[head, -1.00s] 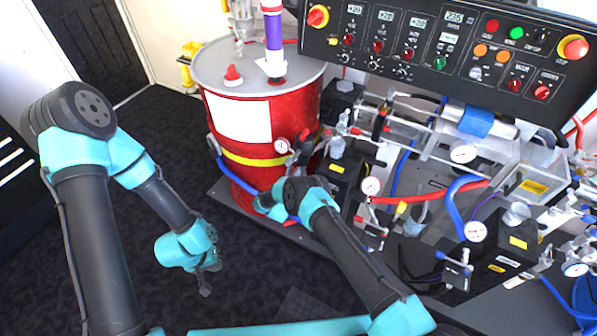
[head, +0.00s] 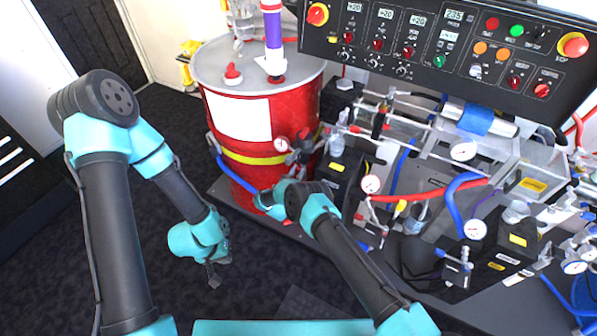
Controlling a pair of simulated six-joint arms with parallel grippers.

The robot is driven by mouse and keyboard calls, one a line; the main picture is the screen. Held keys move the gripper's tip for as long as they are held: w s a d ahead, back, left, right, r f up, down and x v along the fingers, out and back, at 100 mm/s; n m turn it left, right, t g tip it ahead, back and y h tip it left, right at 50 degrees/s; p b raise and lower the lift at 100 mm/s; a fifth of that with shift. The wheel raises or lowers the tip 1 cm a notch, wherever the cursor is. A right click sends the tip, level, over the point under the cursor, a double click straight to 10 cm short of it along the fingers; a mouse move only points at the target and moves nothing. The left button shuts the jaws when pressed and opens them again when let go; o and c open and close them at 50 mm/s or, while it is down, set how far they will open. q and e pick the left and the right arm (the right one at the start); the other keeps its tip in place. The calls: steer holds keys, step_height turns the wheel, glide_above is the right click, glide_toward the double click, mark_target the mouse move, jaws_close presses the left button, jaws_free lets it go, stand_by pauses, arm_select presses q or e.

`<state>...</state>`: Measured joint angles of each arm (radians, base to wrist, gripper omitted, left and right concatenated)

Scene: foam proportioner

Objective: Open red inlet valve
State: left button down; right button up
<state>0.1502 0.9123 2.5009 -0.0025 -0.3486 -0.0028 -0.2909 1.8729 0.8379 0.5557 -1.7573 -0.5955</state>
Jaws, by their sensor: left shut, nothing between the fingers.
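My left gripper (head: 215,274) hangs over the dark floor, left of the red drum. It is shut and empty, apart from any valve. My right arm reaches in front of the lower right of the drum (head: 238,165), and its wrist hides the fingers, so their state does not show. Red and dark fittings (head: 302,150) sit at the drum's right side beside a gauge (head: 281,145). A red hose (head: 425,196) runs along the machine. Which fitting is the red inlet valve, and how its handle is turned, I cannot tell.
The black control panel (head: 450,50) with knobs and buttons overhangs the machine. Blue hoses (head: 450,208), gauges (head: 475,229) and clear tubing crowd the right side. A purple and white tube (head: 273,40) stands on the drum lid. The floor (head: 170,285) at left is clear.

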steer(key=o, duration=0.4)
steer(key=v, duration=1.7)
steer(key=shift+s, duration=0.15)
